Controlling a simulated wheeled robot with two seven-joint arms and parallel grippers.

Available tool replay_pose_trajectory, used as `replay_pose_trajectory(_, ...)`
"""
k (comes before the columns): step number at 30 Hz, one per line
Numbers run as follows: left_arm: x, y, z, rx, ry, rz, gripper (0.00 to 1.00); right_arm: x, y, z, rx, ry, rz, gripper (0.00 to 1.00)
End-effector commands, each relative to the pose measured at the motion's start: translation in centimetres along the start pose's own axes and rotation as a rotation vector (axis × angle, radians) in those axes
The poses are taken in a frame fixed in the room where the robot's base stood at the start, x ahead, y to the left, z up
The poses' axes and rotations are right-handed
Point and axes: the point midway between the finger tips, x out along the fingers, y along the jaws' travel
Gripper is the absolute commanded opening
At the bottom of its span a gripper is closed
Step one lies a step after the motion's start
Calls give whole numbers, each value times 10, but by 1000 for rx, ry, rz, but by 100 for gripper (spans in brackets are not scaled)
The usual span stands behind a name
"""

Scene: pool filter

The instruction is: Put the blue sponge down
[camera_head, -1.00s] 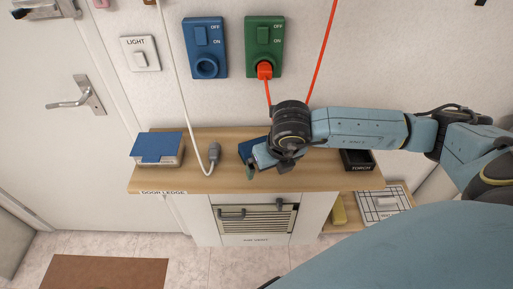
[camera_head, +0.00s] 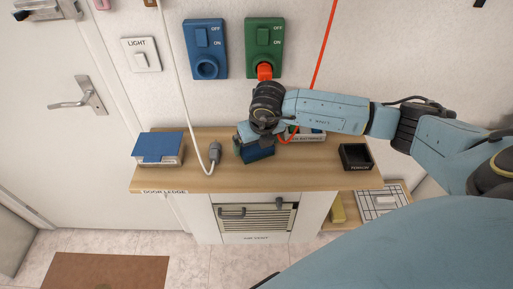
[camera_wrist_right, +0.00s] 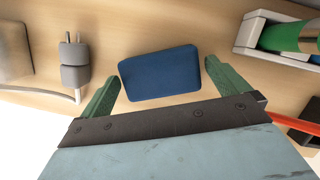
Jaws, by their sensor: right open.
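The blue sponge (camera_wrist_right: 160,73) lies flat on the wooden ledge (camera_wrist_right: 170,25) in the right wrist view. It also shows in the head view (camera_head: 259,153), partly hidden by my right gripper. My right gripper (camera_wrist_right: 165,85) is open, its green fingers one on each side of the sponge. A gap shows between the sponge and each finger, clearer on the right. In the head view my right gripper (camera_head: 246,143) is low over the middle of the ledge. My left gripper is not in view.
A grey plug (camera_head: 214,153) on a white cord lies left of the sponge. A blue-topped box (camera_head: 158,149) stands at the ledge's left end, a black tray (camera_head: 355,157) at the right. A white holder (camera_wrist_right: 250,32) is behind on the right. A red cord hangs near my arm.

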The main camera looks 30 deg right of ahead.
Motion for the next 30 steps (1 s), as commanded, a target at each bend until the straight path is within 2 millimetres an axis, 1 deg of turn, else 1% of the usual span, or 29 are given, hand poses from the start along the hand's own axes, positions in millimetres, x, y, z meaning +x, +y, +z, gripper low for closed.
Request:
replay_pose_trajectory(4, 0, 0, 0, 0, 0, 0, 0, 0, 0, 0, -1, 0, 0, 100)
replay_pose_trajectory(12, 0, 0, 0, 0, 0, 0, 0, 0, 0, -1, 0, 1, 1, 65)
replay_pose_trajectory(13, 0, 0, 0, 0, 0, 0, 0, 0, 0, -1, 0, 0, 1, 64)
replay_pose_trajectory(14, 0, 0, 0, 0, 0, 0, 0, 0, 0, -1, 0, 0, 1, 61)
replay_pose_trajectory(22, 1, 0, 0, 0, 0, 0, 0, -3, 0, 1, 0, -1, 1, 60)
replay_pose_trajectory(27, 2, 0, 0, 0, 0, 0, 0, -16, 1, 3, -1, -1, 2, 60)
replay_pose_trajectory(30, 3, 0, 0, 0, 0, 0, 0, -19, 7, -12, -5, 2, 2, 60)
